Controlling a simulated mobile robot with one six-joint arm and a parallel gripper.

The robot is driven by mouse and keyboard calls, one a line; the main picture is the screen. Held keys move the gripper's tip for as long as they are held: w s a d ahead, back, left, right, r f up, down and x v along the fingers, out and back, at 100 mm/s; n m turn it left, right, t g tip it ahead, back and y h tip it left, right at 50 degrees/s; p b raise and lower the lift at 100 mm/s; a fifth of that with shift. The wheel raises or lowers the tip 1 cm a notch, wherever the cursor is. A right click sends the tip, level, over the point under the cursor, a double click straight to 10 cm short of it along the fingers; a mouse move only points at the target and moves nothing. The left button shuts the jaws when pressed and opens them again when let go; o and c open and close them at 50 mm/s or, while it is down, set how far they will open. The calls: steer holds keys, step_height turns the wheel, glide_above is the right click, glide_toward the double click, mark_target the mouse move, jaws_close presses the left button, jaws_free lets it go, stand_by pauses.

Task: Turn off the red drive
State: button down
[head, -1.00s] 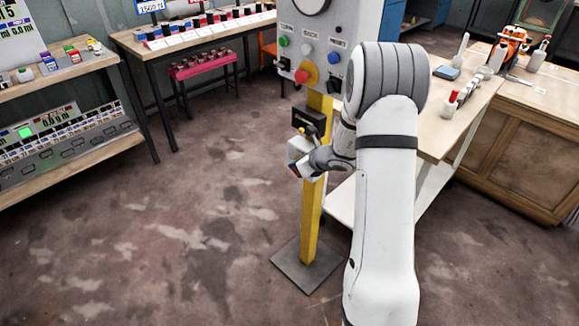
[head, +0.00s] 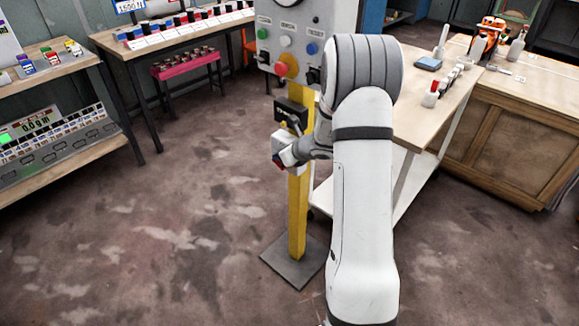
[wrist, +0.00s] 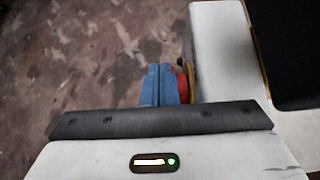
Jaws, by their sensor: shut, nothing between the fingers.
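My gripper (head: 281,158) is in front of the yellow post, below the grey control panel (head: 284,35). In the wrist view its blue fingers (wrist: 158,84) are shut. A red round part (wrist: 182,86) with a yellow edge is right beside the fingers, by a pale box (wrist: 218,50); I cannot tell whether they touch. The panel carries a red mushroom button (head: 285,65) on a yellow base, with green, white and blue buttons above it. A black box (head: 292,113) is on the post just above my gripper. I cannot tell which thing is the red drive.
The yellow post (head: 298,215) stands on a dark floor plate (head: 293,260). A workbench (head: 425,110) with small items is close on the right. A table (head: 195,40) and a shelf (head: 60,75) stand at the left. The floor (head: 170,225) at front left is clear.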

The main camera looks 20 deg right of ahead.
steer(key=shift+r, duration=0.15)
steer(key=shift+w+r+p, duration=0.1)
steer(key=shift+r+p, duration=0.4)
steer(key=shift+r, duration=0.2)
